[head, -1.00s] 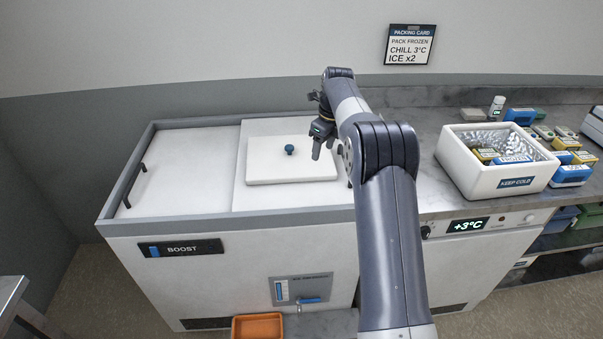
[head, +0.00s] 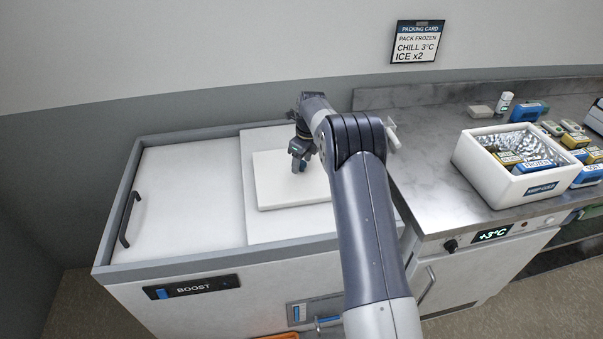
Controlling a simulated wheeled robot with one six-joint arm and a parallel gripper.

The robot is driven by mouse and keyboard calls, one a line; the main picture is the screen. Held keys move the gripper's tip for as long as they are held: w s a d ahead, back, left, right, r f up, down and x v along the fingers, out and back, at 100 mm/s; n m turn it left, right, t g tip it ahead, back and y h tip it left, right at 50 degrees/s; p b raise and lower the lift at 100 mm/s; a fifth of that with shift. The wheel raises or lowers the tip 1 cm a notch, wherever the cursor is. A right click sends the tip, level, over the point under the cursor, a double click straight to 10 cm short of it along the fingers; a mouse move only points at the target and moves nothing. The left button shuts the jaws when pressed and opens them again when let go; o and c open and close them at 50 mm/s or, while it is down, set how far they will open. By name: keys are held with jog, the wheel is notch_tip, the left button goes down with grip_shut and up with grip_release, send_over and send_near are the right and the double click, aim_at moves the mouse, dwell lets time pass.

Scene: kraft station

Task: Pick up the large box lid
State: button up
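The large box lid (head: 275,185) is a flat white slab lying on the right part of the white chest top. Its blue knob, seen clearly a second ago, is now hidden or hard to tell apart from the fingers. My gripper (head: 299,164) points down over the lid, at about the knob's place. Its fingers are small and dark here, and I cannot tell whether they are closed around the knob. My arm covers the lid's right part.
The chest's left sliding cover (head: 190,200) has a dark handle (head: 130,218). On the steel counter (head: 425,165) at right stands an open white foil-lined box (head: 480,170) with several packs in it. More packs and a white bottle (head: 504,103) stand around it.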

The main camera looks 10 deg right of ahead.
grip_shut()
dwell(0.3)
